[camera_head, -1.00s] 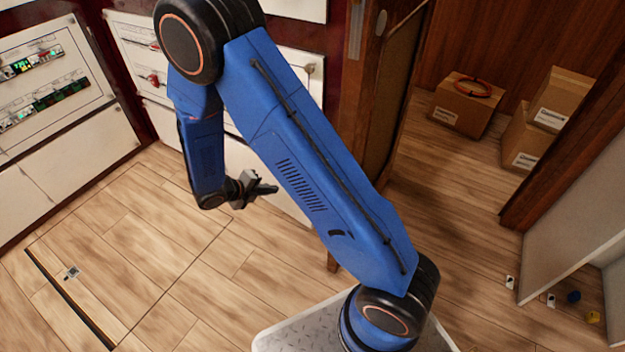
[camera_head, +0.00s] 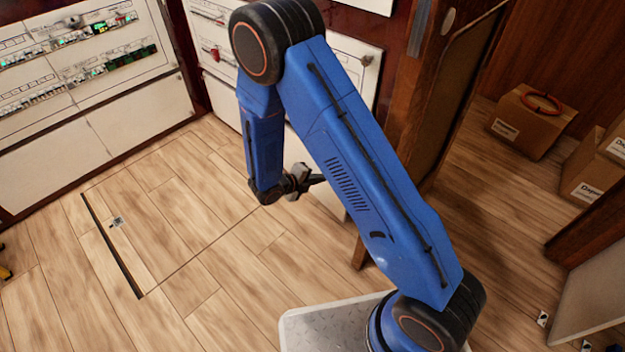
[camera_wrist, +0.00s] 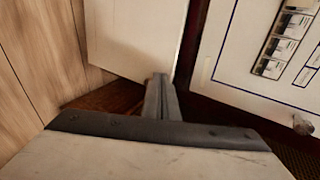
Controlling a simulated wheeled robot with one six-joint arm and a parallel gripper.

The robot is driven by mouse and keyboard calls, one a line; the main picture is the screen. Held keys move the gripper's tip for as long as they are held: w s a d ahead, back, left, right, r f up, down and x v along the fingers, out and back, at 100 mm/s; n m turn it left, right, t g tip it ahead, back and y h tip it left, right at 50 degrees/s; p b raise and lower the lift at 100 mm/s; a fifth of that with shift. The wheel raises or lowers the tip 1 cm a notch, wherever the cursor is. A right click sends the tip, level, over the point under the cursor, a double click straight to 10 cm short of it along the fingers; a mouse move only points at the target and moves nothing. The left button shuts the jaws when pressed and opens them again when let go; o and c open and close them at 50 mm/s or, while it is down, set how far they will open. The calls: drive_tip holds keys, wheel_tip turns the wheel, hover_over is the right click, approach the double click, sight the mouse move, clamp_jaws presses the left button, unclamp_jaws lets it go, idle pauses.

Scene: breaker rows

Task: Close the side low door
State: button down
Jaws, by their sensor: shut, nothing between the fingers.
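My gripper (camera_head: 318,180) is shut and empty, low in front of the side cabinet in the head view. In the wrist view its closed fingers (camera_wrist: 162,97) point at a white low door panel (camera_wrist: 135,38). The panel's lower edge lies close to the fingertips; I cannot tell whether they touch. A dark red-brown strip separates this panel from the breaker panel at right. In the head view part of the white low door (camera_head: 328,198) shows beside my gripper; my arm hides much of it, and its opening angle is unclear.
A breaker panel (camera_wrist: 265,50) with a knob is at right in the wrist view. A brown wooden door (camera_head: 455,85) stands right of my arm. Cardboard boxes (camera_head: 530,125) sit beyond it. The wood floor (camera_head: 170,210) at left is mostly clear, with a dark slot (camera_head: 110,245).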

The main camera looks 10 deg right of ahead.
drive_tip(key=w+d+f, duration=0.1)
drive_tip(key=w+d, duration=0.2)
drive_tip(key=d, duration=0.2)
drive_tip(key=shift+d, duration=0.15)
drive_tip(key=shift+f, duration=0.1)
drive_tip(key=w+d+n+t+y, duration=0.1)
drive_tip(key=w+d, duration=0.2)
drive_tip(key=d, duration=0.2)
drive_tip(key=shift+w+d+n, duration=0.2)
drive_tip(key=shift+d+n, duration=0.1)
